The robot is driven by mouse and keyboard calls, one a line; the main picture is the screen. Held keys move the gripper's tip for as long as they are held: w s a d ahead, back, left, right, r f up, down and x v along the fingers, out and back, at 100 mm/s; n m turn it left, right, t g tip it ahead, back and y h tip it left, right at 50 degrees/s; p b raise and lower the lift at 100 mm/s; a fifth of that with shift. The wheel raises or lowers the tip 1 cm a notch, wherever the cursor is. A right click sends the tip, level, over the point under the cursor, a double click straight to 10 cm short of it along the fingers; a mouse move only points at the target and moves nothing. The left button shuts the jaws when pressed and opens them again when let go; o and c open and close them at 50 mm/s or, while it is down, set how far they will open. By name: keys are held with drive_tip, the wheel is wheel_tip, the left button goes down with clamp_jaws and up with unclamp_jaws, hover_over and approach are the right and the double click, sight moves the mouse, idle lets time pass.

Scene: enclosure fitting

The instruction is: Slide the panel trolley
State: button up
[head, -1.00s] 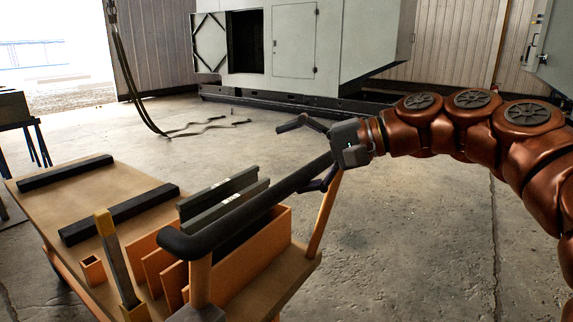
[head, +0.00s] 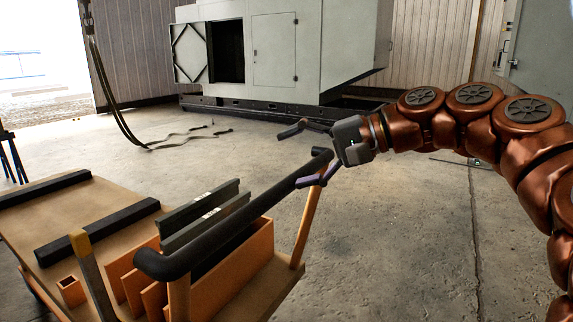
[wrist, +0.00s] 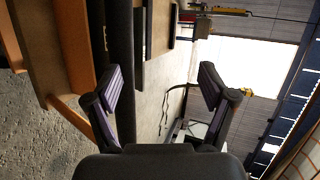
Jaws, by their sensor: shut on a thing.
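The panel trolley (head: 118,192) stands at the lower left in the head view, with a tan deck and orange posts. Its black handle bar (head: 222,220) runs from the near corner up to the far post. My gripper (head: 304,154) is at the far end of this bar, its two fingers spread apart on either side of it. In the wrist view the bar (wrist: 119,45) passes beside the left finger, which partly hides it. A wide gap shows towards the right finger. Grey panels (head: 203,212) stand in the trolley's orange slots.
A large grey enclosure (head: 345,50) on a dark base stands at the back, with an open bay on its left. Slings (head: 120,110) hang and trail on the floor at left. The concrete floor (head: 400,240) is clear to the right of the trolley.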

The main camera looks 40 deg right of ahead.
drive_tip(key=shift+s+d+f, duration=0.1)
drive_tip(key=shift+s+f, duration=0.1)
drive_tip(key=shift+s+d+r, duration=0.15)
drive_tip(key=shift+s+d, duration=1.8)
drive_tip(key=shift+s, duration=0.05)
